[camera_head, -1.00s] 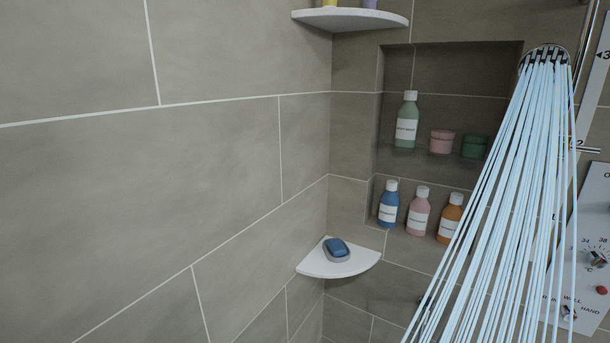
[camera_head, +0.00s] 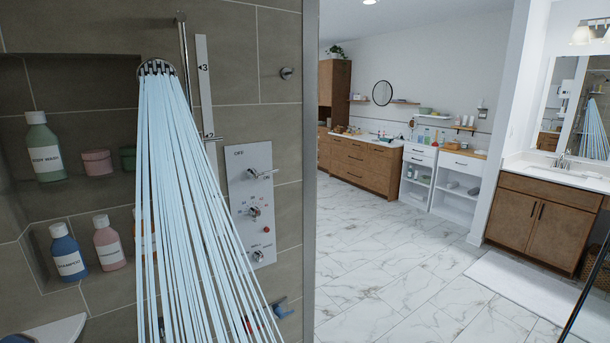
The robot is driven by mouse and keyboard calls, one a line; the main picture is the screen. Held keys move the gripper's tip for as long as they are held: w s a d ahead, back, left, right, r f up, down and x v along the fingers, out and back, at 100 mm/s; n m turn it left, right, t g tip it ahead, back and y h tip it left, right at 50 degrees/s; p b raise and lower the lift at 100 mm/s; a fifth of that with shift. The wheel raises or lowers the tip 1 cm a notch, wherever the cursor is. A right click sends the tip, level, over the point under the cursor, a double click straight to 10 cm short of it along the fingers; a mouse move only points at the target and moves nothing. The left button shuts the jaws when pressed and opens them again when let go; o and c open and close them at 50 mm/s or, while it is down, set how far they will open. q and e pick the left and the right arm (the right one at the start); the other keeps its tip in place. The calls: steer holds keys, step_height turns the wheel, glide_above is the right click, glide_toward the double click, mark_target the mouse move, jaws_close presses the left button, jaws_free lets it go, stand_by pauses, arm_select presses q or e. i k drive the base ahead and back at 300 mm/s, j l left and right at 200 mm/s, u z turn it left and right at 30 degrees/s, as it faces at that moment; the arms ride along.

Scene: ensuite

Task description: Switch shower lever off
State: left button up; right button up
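The shower control panel (camera_head: 236,205) is a pale upright plate on the tiled wall, right of the water. Its top lever (camera_head: 262,174) sits under an "OFF" label and its handle points to the right. A middle knob (camera_head: 254,211) and a lower knob (camera_head: 257,256) are below it. The shower head (camera_head: 157,68) hangs on a rail and pours pale blue streams of water (camera_head: 185,200) down and to the right. The water passes in front of the panel's lower left edge. Neither of my grippers shows.
A wall niche holds a green body wash bottle (camera_head: 43,150), a pink jar (camera_head: 97,162), a blue bottle (camera_head: 67,252) and a pink bottle (camera_head: 108,243). A vertical panel edge (camera_head: 309,170) borders the shower. Open marble floor (camera_head: 400,260) and wooden cabinets (camera_head: 368,163) lie beyond it.

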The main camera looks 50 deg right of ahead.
mark_target(250, 173)
steer(key=z, duration=1.4)
